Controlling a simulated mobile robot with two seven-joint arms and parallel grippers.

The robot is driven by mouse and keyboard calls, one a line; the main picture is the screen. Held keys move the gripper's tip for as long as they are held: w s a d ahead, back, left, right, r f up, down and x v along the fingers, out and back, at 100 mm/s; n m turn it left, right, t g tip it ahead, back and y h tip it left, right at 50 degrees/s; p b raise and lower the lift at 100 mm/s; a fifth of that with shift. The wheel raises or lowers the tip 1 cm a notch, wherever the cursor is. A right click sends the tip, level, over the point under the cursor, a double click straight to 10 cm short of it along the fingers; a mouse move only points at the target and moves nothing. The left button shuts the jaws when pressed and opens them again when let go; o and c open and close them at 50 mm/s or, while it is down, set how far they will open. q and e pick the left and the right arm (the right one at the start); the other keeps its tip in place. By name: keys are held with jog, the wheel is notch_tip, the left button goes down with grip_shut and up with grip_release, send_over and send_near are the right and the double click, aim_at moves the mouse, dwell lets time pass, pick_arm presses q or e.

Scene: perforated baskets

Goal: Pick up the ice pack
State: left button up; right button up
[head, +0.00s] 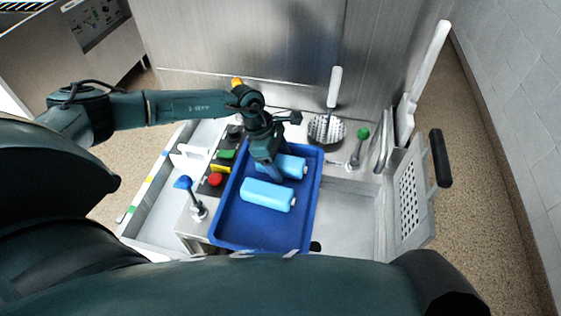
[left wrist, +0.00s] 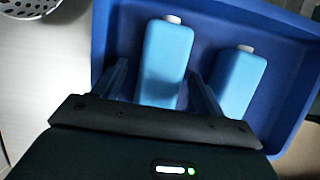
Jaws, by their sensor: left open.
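Two light blue ice packs with white caps lie side by side in a blue tray (head: 252,230). My left gripper (head: 275,173) is open and reaches down into the tray at the far ice pack (head: 293,167), partly hiding its left end. The near ice pack (head: 268,195) lies just in front of it. In the left wrist view, my open fingers (left wrist: 158,80) stand on either side of one ice pack (left wrist: 165,55). The other ice pack (left wrist: 240,82) lies to the right, outside the fingers. Contact cannot be told. My right gripper is not in view.
A knob with a blue top (head: 183,183) and red (head: 215,180) and green buttons stand left of the tray. A skimmer (head: 327,128) and a green-topped knob (head: 362,133) are behind. A perforated basket (head: 409,203) with a black handle is at right.

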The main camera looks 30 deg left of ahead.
pick_arm(q)
jog(key=shift+f, duration=0.15)
jog(key=c, duration=1.2)
